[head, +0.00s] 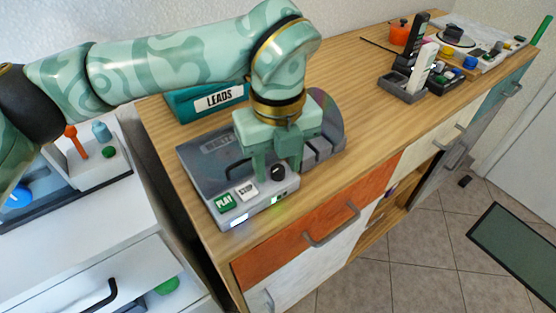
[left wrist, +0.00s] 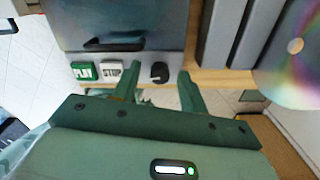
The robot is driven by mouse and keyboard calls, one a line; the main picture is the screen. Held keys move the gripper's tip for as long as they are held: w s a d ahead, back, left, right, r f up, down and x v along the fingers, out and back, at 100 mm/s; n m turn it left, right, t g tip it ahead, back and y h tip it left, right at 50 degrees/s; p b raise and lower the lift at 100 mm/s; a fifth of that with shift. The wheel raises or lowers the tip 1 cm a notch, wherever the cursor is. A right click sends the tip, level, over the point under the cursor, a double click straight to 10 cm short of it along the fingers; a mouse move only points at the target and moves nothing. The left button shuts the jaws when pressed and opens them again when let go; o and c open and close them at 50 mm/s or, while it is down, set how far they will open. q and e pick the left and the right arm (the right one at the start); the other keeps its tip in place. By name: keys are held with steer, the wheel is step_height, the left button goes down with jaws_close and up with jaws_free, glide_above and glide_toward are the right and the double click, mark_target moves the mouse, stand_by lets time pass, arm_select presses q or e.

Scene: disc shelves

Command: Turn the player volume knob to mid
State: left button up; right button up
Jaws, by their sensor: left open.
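The disc player (head: 205,155) is a grey box on the wooden cabinet top, with a green PLAY button (head: 225,203) and a white STOP button (head: 246,190) on its front panel. The black volume knob (head: 278,173) is right of STOP; it also shows in the left wrist view (left wrist: 159,72). My left gripper (head: 276,172) is over the front panel, pointing down. Its two fingers (left wrist: 158,82) are apart, one on each side of the knob, with gaps showing in the wrist view. I cannot tell the knob's exact setting. My right gripper is not in view.
Grey disc slots (head: 325,145) stand right of the player, with a shiny disc (left wrist: 295,50) beyond them. A teal LEADS box (head: 205,103) is behind. An orange drawer (head: 320,225) is below the front edge.

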arm_select(q)
steer(key=shift+c, duration=0.5)
steer(key=c, duration=0.6)
jaws_close()
steer(key=shift+r, duration=0.1)
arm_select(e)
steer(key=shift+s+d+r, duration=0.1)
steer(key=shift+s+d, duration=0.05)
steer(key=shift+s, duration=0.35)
